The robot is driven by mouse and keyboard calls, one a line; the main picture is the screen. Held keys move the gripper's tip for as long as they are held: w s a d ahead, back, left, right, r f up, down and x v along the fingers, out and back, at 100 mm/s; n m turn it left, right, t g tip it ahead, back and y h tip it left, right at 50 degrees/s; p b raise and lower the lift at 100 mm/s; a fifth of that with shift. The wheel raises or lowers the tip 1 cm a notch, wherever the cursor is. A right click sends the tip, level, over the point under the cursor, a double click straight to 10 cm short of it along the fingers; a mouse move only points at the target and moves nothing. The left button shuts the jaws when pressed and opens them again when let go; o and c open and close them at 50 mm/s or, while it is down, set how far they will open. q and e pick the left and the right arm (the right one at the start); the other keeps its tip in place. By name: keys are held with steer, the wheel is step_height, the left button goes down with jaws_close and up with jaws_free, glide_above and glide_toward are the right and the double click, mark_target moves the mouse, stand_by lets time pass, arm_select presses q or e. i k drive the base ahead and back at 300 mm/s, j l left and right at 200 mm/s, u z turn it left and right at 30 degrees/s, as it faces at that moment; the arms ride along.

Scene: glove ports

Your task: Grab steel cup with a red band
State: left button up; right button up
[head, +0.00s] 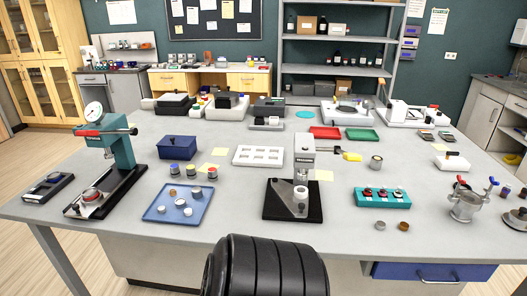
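Three small cups stand in a row on the grey table, left of centre, just behind the blue tray. The right one (212,173) looks like a steel cup with a red band, though it is small in the picture. The middle cup (191,171) and the left cup (174,169) seem to carry other colours. All three stand upright and apart from each other. Neither of my grippers is in view.
A blue tray (160,214) with several small pieces lies in front of the cups. A dark blue box (177,141) is behind them. A green press (121,150) stands left, a grey press on a black base (272,209) right. A white rack (240,154) lies behind.

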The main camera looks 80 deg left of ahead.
mark_target(90, 193)
steer(key=u, duration=3.3)
